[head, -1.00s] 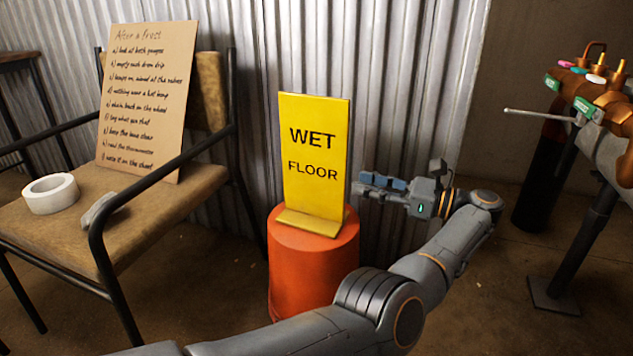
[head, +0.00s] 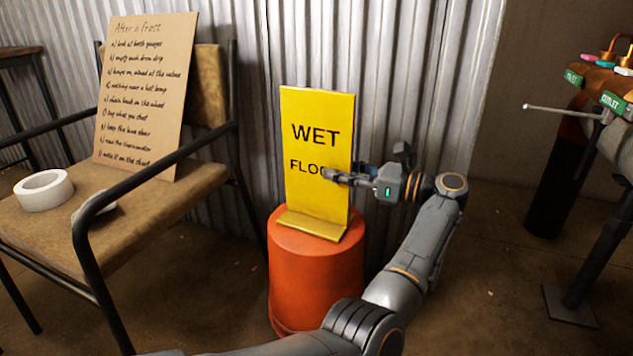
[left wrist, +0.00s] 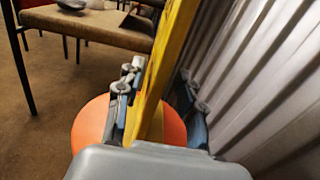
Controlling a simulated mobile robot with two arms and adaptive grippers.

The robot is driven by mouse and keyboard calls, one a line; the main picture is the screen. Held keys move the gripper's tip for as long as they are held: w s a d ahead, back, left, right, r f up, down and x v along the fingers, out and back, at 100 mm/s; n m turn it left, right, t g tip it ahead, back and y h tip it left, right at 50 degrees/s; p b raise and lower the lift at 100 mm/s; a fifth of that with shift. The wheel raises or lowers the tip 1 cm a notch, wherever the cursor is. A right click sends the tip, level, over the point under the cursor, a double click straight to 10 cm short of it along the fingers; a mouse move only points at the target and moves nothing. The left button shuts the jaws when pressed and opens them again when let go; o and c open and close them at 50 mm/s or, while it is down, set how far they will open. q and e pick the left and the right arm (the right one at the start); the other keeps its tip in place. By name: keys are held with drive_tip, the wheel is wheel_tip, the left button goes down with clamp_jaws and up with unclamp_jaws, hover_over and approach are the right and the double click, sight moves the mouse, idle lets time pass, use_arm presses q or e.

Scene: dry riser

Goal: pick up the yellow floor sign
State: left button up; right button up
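The yellow floor sign (head: 312,130), lettered WET FLOOR, stands upright on an orange upturned bucket (head: 312,285). My left gripper (head: 345,175) is at the sign's right edge. One finger shows in front of the panel, over the end of the word FLOOR; the other is hidden behind it. In the left wrist view the sign (left wrist: 172,50) runs edge-on between the open fingers (left wrist: 158,100). The left finger is close to the sign, and a gap shows between the sign and the right finger. My right gripper is not in view.
A chair (head: 170,205) at the left holds a lettered cardboard sheet (head: 145,95) and a white tape roll (head: 43,190). A corrugated wall (head: 385,75) stands close behind the sign.

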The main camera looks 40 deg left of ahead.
sight(316, 162)
use_arm(q)
drive_tip(key=a+b, duration=0.2)
drive_tip(key=s+a+b, duration=0.1)
drive_tip(key=a+b, duration=0.1)
drive_tip(key=a, duration=0.1)
drive_tip(key=shift+s, duration=0.15)
drive_tip(key=shift+c, duration=0.2)
clamp_jaws()
drive_tip(key=shift+r, duration=0.1)
